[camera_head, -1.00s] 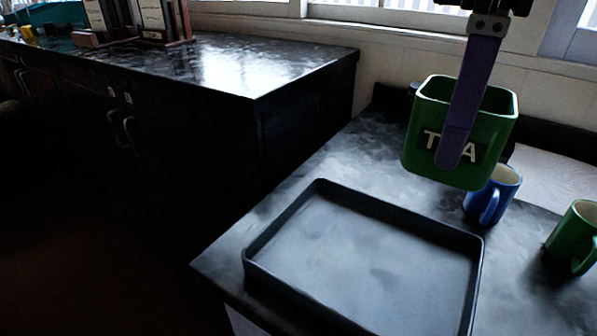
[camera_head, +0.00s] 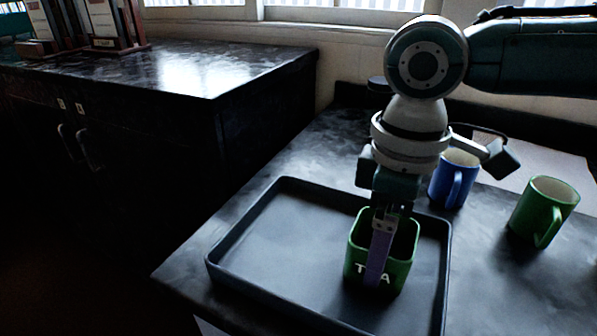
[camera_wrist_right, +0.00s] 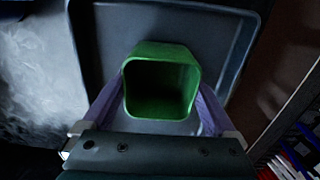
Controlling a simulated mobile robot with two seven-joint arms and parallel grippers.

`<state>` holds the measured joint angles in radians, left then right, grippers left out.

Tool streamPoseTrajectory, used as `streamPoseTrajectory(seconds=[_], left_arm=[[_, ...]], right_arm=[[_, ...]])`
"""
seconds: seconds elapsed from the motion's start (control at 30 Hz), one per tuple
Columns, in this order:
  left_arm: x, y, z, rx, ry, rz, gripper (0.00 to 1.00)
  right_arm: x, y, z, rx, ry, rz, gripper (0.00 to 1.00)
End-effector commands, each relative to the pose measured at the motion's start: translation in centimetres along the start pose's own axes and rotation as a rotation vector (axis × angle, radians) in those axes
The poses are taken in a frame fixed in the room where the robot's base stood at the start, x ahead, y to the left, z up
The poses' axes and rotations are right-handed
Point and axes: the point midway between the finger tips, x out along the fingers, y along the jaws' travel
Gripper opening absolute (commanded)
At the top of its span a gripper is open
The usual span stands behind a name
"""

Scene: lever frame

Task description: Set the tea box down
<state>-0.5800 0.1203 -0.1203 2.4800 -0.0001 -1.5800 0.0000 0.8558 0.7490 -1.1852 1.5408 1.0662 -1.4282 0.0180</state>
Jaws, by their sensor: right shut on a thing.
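The green tea box (camera_head: 404,275), open-topped and marked TEA on its front, is upright within the outline of the dark tray (camera_head: 240,283), in its right part. Whether its base touches the tray floor I cannot tell. My right gripper (camera_head: 381,262) comes down from above and is shut on the box, one purple finger across the front lettering. The right wrist view shows both fingers on opposite sides of the box (camera_wrist_right: 160,112), which looks empty but dark inside, over the tray (camera_wrist_right: 91,45). My left gripper is not in view.
A blue mug (camera_head: 452,180) stands behind the tray, near my right wrist. A green mug (camera_head: 543,212) stands to the right. The tray's left part is clear. A black cabinet (camera_head: 180,75) with books stands at the left.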

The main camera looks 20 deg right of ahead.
Motion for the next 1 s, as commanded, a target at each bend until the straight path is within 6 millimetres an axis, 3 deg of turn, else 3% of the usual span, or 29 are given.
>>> streamPoseTrajectory(seconds=[0.33, 0.37, 0.4, 0.77, 1.0], left_arm=[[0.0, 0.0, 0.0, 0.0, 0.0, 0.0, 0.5], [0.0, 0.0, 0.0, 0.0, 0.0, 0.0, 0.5], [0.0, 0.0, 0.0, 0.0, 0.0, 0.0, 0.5], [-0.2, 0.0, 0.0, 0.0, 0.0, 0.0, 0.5], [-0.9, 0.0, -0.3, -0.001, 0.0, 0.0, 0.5]], right_arm=[[0.2, 0.0, -0.1, 0.0, 0.001, -0.001, 0.11], [0.3, -0.1, 0.0, 0.0, 0.0, -0.001, 0.94], [0.2, 0.0, 0.0, 0.0, 0.0, -0.001, 0.99], [-0.6, 0.0, -0.1, 0.0, 0.002, 0.0, 1.0], [-5.5, 0.1, -0.1, -0.001, 0.005, 0.001, 1.0]])
